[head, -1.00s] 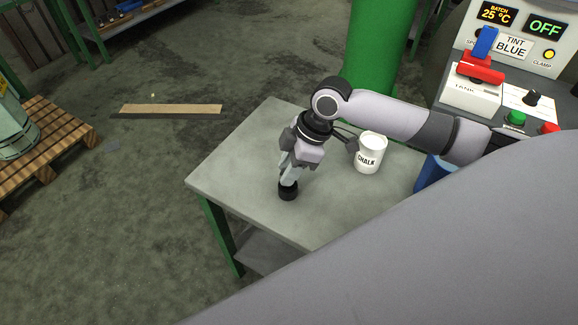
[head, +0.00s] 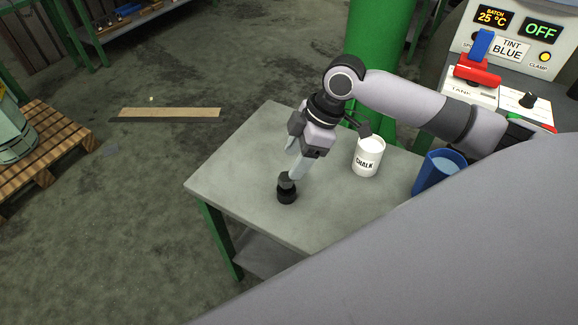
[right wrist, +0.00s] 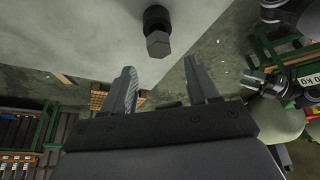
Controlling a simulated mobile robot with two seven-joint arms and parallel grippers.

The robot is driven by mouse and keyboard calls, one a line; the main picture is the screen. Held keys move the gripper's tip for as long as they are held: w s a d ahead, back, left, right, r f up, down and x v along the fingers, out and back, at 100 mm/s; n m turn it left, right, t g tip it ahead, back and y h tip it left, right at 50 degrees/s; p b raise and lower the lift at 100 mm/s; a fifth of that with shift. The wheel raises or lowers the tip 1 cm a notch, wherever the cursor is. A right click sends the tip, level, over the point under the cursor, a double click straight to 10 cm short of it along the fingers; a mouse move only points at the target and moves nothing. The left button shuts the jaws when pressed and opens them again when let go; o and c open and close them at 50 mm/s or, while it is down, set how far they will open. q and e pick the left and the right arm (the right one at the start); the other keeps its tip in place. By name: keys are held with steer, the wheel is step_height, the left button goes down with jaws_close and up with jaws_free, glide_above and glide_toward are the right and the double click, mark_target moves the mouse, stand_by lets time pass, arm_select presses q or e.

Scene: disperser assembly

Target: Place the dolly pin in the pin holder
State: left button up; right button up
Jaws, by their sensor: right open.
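The dolly pin (head: 287,180), a short grey pin, stands upright in the black pin holder (head: 287,196) on the grey table. In the right wrist view the pin (right wrist: 158,43) shows a hexagonal end, with the round black holder (right wrist: 156,14) behind it. My right gripper (head: 296,170) is open just above and to the right of the pin, apart from it. In the right wrist view its two fingers (right wrist: 159,68) are spread with nothing between them. What looks like my left gripper (right wrist: 262,82) shows small at the right; its jaws are unclear.
A white chalk cup (head: 368,157) and a blue container (head: 438,172) stand to the right on the table (head: 235,175). A control panel (head: 512,50) and green column (head: 375,50) are behind. The table's left part is clear.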

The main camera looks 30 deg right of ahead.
steer(key=v, duration=0.7)
stand_by(0.4)
